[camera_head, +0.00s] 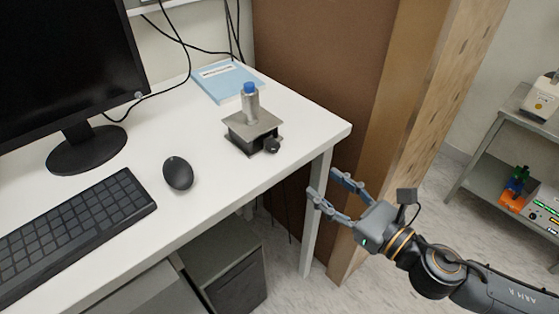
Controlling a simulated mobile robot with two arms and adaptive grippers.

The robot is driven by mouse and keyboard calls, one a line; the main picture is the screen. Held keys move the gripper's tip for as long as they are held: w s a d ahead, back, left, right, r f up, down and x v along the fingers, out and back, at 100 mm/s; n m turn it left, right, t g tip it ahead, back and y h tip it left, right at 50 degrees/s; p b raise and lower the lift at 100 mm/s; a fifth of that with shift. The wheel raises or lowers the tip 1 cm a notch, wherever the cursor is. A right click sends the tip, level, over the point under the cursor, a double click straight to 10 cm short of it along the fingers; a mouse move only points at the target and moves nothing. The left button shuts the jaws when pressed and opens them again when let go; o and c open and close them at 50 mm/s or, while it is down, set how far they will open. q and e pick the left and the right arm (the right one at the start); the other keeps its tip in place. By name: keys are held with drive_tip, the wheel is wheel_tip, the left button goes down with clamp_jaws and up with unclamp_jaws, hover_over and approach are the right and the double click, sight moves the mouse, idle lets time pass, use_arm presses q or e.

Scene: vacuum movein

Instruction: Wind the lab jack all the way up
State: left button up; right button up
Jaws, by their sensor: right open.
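The lab jack (241,123) stands on the white desk (220,165) near its right end. It is low, with a flat metal top plate and a dark body. Its black knob (271,145) sticks out at the front right, facing the desk's front edge. A metal cylinder with a blue cap (249,97) stands upright on the top plate. My right gripper (324,187) is open and empty. It is off the desk's front right corner, to the right of the jack and apart from it, with its fingers pointing left. My left gripper is not in view.
A light blue booklet (226,82) lies behind the jack. A mouse (178,173), a keyboard (75,225) and a monitor (65,70) are to the left. A brown panel (330,60) rises beside the desk's right end. A cart (490,160) stands far right.

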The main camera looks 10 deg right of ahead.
sight(276, 148)
drive_tip(key=p+x, duration=0.1)
drive_tip(key=x, duration=0.3)
drive_tip(key=p+x, duration=0.1)
drive_tip(key=x, duration=0.3)
drive_tip(key=r+p+x, duration=0.1)
drive_tip(key=p+x, duration=0.1)
drive_tip(key=x, duration=0.2)
drive_tip(key=shift+a, duration=0.4)
drive_tip(key=shift+w+a+f+n, duration=0.1)
drive_tip(key=shift+w+a+n, duration=0.25)
drive_tip(key=shift+w, duration=0.1)
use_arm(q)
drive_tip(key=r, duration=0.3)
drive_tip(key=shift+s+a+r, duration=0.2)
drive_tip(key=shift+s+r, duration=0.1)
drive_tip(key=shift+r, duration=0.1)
